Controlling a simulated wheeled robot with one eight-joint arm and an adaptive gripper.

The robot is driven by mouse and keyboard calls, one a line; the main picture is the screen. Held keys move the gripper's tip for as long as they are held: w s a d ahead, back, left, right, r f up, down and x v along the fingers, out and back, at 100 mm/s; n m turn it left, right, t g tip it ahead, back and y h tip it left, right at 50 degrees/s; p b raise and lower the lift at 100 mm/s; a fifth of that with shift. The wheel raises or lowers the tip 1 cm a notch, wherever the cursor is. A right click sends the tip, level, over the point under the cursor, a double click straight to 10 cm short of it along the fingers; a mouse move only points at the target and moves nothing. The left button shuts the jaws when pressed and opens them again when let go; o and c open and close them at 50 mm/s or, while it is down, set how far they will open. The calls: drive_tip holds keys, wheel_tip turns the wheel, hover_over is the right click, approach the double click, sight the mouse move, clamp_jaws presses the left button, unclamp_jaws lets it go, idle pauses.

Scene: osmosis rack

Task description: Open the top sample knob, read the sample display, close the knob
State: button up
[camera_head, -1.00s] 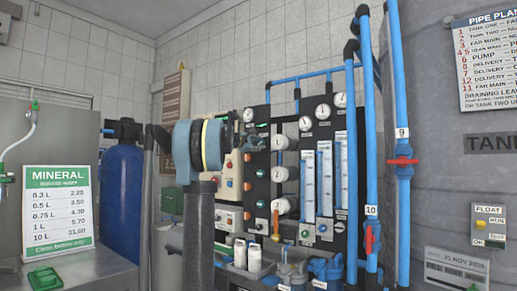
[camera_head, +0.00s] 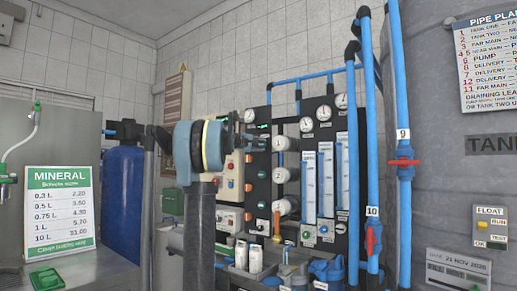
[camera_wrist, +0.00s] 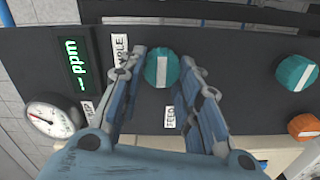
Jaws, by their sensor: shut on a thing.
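In the wrist view a teal round knob (camera_wrist: 162,68) with a white stripe sits on the dark panel (camera_wrist: 235,85). The fingers of my gripper (camera_wrist: 161,70) are on both sides of it and shut on it. The stripe runs nearly up and down in the picture. A "FEED" label (camera_wrist: 170,117) is below the knob. A "SAMPLE" label (camera_wrist: 121,48) is partly hidden by the left finger, and a "TOP" label is near it. The green-lit display (camera_wrist: 77,65) at left shows "ppm" with dashes and no digits that I can make out. In the head view my wrist hides the knob.
A second teal knob (camera_wrist: 296,72) and an orange knob (camera_wrist: 305,126) are at the right of the wrist view. A round gauge (camera_wrist: 48,118) is at left. In the head view blue pipes (camera_head: 366,150) stand right of the rack and white bottles (camera_head: 255,259) below it.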

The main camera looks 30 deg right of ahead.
drive_tip(key=shift+o, duration=0.2)
drive_tip(key=shift+f, duration=0.2)
drive_tip(key=o, duration=1)
drive_tip(key=v, duration=1.2)
drive_tip(key=shift+w, duration=0.1)
